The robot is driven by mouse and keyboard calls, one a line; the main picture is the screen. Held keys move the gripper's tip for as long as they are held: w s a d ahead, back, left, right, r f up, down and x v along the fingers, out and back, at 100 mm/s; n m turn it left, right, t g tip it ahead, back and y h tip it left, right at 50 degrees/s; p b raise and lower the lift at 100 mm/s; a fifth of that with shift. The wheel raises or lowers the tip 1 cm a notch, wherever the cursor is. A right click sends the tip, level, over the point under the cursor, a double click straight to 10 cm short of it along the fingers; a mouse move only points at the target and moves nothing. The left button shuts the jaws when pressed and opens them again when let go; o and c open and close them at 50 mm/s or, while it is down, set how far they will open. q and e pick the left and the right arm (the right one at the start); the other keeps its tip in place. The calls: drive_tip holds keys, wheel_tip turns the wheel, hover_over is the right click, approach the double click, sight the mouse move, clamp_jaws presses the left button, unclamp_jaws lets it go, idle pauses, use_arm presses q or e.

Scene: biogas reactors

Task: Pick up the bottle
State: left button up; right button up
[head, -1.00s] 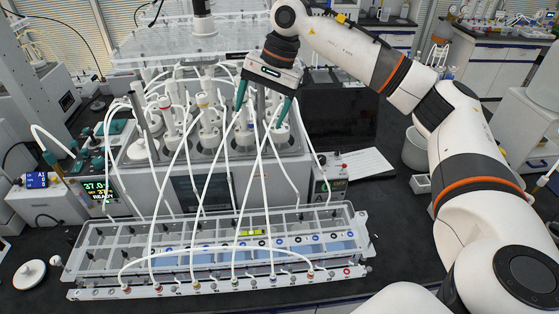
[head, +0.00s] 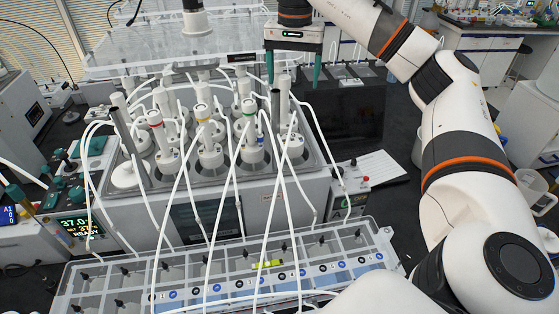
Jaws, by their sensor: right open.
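Several bottles with white stirrer tops and thin white tubes stand upright in a grey water bath (head: 262,190). One has a red ring (head: 163,145), one a yellow ring (head: 207,140), and one a green and blue ring (head: 249,135). Another bottle (head: 290,135) stands at the right end. I cannot tell which bottle is meant. My right gripper (head: 293,80) points down with its green fingers apart and nothing held. Its fingertips appear level with the top of the right-end bottle; the depth between them is unclear. The lower bottles are hidden inside the bath. My left gripper is not in view.
A clear raised plate (head: 150,60) is behind and above the bottles. A clear compartment rack (head: 375,240) stands in front, with tubes running over it. A control box with a display (head: 80,226) is at left. A paper sheet (head: 378,168) lies at right.

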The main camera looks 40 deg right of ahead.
wheel_tip(320, 180, down, 4)
drive_tip(key=b, duration=0.7)
hover_over(292, 141)
drive_tip(key=w, duration=0.1)
drive_tip(key=f, duration=0.5)
drive_tip(key=shift+d+f, duration=0.2)
drive_tip(key=shift+d, duration=0.05)
wheel_tip(292, 141, down, 3)
drive_tip(key=shift+f+p, duration=0.15)
drive_tip(key=shift+p, duration=0.4)
drive_tip(key=f, duration=0.1)
drive_tip(key=f+p, duration=0.1)
drive_tip(key=f, duration=0.1)
drive_tip(key=f+p, duration=0.1)
drive_tip(key=f, duration=0.1)
drive_tip(key=shift+s+f, duration=0.15)
drive_tip(key=shift+s, duration=0.25)
drive_tip(key=shift+f, duration=0.2)
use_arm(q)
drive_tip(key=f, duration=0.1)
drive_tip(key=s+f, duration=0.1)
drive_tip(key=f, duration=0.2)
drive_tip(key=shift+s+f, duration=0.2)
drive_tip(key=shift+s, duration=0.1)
use_arm(e)
drive_tip(key=shift+w+r, duration=0.1)
clamp_jaws()
